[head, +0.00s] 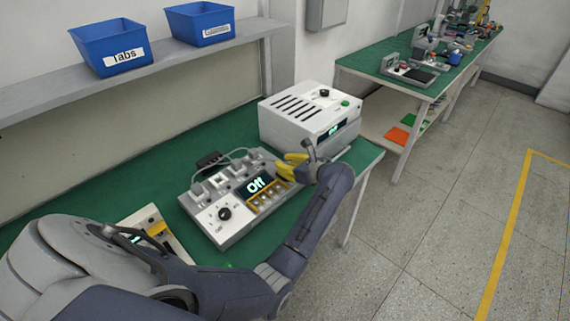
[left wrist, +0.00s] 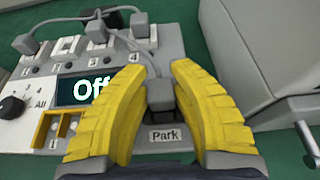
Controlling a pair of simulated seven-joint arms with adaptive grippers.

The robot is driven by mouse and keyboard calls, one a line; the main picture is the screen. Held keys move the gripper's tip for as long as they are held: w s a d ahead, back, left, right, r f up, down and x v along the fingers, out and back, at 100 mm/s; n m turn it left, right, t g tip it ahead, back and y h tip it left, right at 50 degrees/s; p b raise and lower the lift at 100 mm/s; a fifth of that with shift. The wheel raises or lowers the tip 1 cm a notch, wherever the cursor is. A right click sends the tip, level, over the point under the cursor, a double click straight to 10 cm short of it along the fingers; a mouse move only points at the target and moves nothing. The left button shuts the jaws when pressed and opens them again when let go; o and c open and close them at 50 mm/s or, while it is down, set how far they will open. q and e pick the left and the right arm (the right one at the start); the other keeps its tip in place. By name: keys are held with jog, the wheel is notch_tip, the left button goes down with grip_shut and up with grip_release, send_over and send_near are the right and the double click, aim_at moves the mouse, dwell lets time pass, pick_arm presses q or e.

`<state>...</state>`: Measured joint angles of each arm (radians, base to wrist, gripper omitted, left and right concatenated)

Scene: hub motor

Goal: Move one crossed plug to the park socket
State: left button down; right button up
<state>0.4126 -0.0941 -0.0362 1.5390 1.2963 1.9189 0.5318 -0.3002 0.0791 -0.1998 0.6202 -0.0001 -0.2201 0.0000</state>
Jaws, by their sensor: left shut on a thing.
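The grey test board (head: 225,230) lies on the green bench, with a dial (head: 224,213) and a display reading "Off" (head: 258,184). It also shows in the left wrist view (left wrist: 22,80). Grey plugs on cables stand along its back row, one at the far left (left wrist: 25,44) and one near the top right (left wrist: 140,22). My left gripper (head: 290,166) is at the board's right end. Its yellow fingers are shut on a grey plug (left wrist: 160,93) just behind the "Park" label (left wrist: 164,135). The park socket is hidden beneath the plug; I cannot tell whether the plug is seated.
A white power box (head: 300,122) stands close behind and right of the board. A smaller panel with yellow parts (head: 150,228) lies at the left, partly behind my arm. Blue bins (head: 112,48) sit on the shelf above. Another green bench (head: 425,75) is at the back right.

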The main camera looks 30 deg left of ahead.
pick_arm(q)
jog(key=c, duration=1.1)
grip_release()
jog(key=shift+r, duration=5)
